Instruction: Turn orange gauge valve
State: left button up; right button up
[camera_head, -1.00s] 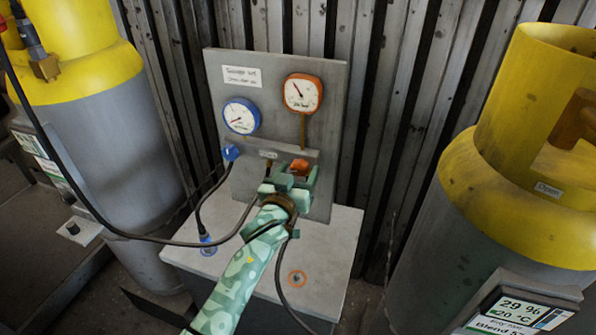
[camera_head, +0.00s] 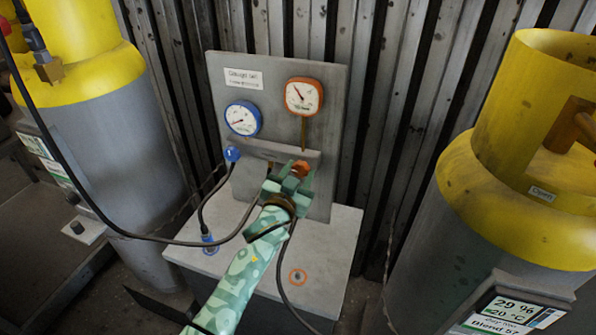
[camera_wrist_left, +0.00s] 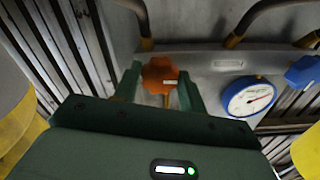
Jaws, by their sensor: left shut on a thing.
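The orange valve knob (camera_head: 300,168) sits low on the grey gauge panel, below the orange-rimmed gauge (camera_head: 303,96). My left gripper (camera_head: 289,181) is at the knob, its fingers on either side, shut on it. In the left wrist view the orange knob (camera_wrist_left: 160,76) lies between the two green fingers (camera_wrist_left: 160,92), with a small pale mark on its face. The blue-rimmed gauge (camera_head: 242,118) and blue knob (camera_head: 232,155) are left of it; they also show at right in the wrist view. My right gripper is not in view.
Yellow-topped cylinders stand at left (camera_head: 115,140) and right (camera_head: 465,225). A dark hose (camera_head: 165,241) loops in from the left.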

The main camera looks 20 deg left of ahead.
pick_arm(q)
jog(key=m, duration=0.3)
jog(key=shift+m+p, duration=0.4)
jog(key=m, duration=0.4)
jog(key=shift+m, duration=0.3)
jog(key=m, duration=0.8)
jog(key=shift+m+p, duration=0.3)
jog(key=shift+p, duration=0.05)
jog(key=shift+f, duration=0.1)
jog(key=o, duration=1)
jog(key=shift+c, duration=0.2)
jog(key=s, duration=1.6)
jog(key=shift+s+a+p, duration=0.2)
jog(key=shift+a+p, duration=0.15)
